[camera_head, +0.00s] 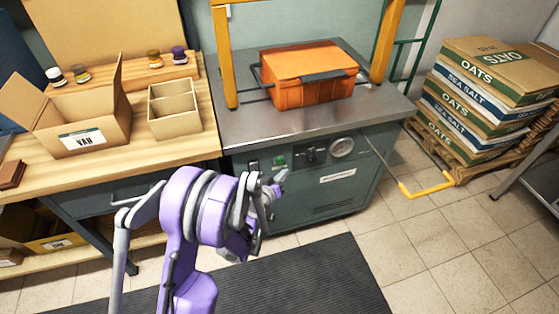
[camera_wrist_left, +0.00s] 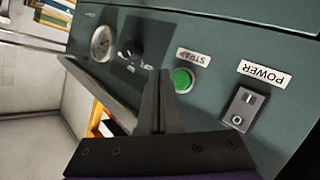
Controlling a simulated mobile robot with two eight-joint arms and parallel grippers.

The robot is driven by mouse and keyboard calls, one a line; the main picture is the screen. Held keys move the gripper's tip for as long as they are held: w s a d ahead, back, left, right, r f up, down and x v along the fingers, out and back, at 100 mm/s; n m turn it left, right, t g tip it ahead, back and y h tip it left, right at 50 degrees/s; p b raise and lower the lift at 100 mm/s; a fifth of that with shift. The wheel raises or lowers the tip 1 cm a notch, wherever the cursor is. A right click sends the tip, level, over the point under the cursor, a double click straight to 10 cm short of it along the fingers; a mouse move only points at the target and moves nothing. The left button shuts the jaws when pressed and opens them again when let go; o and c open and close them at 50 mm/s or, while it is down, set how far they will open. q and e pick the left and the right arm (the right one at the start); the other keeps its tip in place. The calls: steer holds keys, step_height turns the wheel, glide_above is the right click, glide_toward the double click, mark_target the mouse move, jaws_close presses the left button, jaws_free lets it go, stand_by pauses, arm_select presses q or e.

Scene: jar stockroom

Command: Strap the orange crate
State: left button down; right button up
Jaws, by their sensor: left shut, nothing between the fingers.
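The orange crate (camera_head: 302,78), lid closed and dark handles showing, sits on the strapping machine's metal top (camera_head: 235,122) within the yellow arch (camera_head: 222,50). I see no strap around it. On the machine's front are a green button (camera_head: 280,160) and a gauge. In the left wrist view the green button (camera_wrist_left: 182,80) has an upside-down STRAP label (camera_wrist_left: 193,57), beside the POWER switch (camera_wrist_left: 239,108). My left gripper (camera_head: 279,178) is shut and empty, just below the button. Its fingertips (camera_wrist_left: 160,73) appear beside the button; I cannot tell if they touch.
A yellow-handled bar (camera_head: 427,188) juts out from the machine's right side. A wooden bench (camera_head: 80,172) with an open VAN box (camera_head: 85,135) and a divided box (camera_head: 174,108) stands left. Stacked sacks (camera_head: 490,85) sit at right. A dark mat (camera_head: 300,280) covers the floor in front.

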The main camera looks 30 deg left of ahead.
mark_target(284, 162)
arm_select(q)
steer(key=shift+w+a, duration=0.75)
steer(key=shift+a, duration=0.1)
steer(key=shift+w+a+p, duration=0.1)
steer(key=shift+p, duration=0.2)
stand_by(1.3)
steer(key=shift+w+a, duration=0.2)
steer(key=shift+a, duration=0.05)
steer(key=shift+w+a, duration=0.25)
steer(key=shift+a, duration=0.05)
stand_by(0.8)
steer(key=shift+s+d, duration=0.55)
steer(key=shift+d, duration=0.1)
